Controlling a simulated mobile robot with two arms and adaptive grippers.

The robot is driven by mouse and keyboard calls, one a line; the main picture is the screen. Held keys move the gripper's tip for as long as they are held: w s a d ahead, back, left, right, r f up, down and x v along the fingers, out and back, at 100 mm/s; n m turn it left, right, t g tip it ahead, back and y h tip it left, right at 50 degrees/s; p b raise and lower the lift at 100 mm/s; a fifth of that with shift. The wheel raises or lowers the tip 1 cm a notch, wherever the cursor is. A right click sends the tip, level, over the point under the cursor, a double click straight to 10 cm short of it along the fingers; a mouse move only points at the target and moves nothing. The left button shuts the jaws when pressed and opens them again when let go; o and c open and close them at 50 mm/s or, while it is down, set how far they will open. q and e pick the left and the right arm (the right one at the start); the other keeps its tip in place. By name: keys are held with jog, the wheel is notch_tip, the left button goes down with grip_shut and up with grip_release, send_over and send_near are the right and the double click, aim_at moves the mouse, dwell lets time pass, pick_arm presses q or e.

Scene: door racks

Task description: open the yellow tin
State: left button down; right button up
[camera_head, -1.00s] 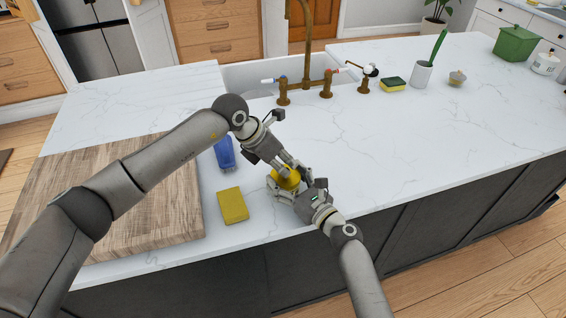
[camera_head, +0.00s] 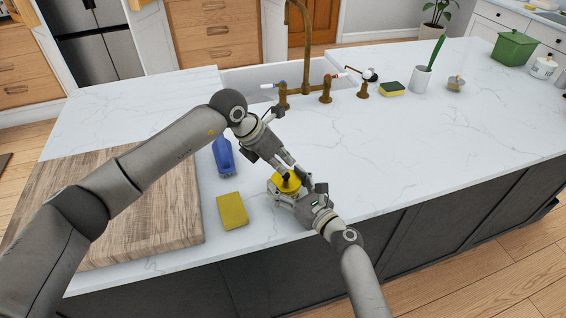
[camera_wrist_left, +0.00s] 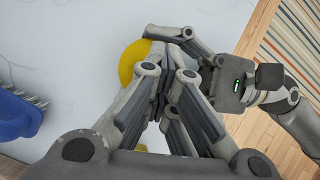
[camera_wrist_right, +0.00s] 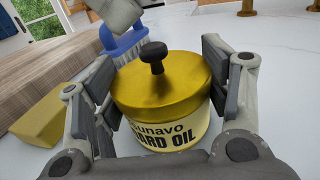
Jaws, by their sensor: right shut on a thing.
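The yellow tin (camera_wrist_right: 165,100) stands on the worktop with its gold lid (camera_wrist_right: 165,80) seated on it and a black knob (camera_wrist_right: 153,55) on top. Its label reads partly "OARD OIL". My right gripper (camera_wrist_right: 165,95) is shut around the tin's sides. My left gripper (camera_head: 290,166) is above and just behind the tin, its fingers close together and holding nothing visible. In the right wrist view nothing touches the knob. In the left wrist view its fingers hide most of the tin (camera_wrist_left: 130,62).
A yellow sponge (camera_head: 232,210) and a blue brush (camera_head: 223,157) lie left of the tin. A wooden board (camera_head: 150,215) covers the worktop's left end. The sink (camera_head: 250,82) and taps are behind. The worktop to the right is largely clear.

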pick_arm(q)
jog(key=shift+r, duration=2)
pick_arm(e)
jog(key=o, duration=1.5)
jog(key=shift+s, duration=0.1)
jog(key=v, duration=1.2)
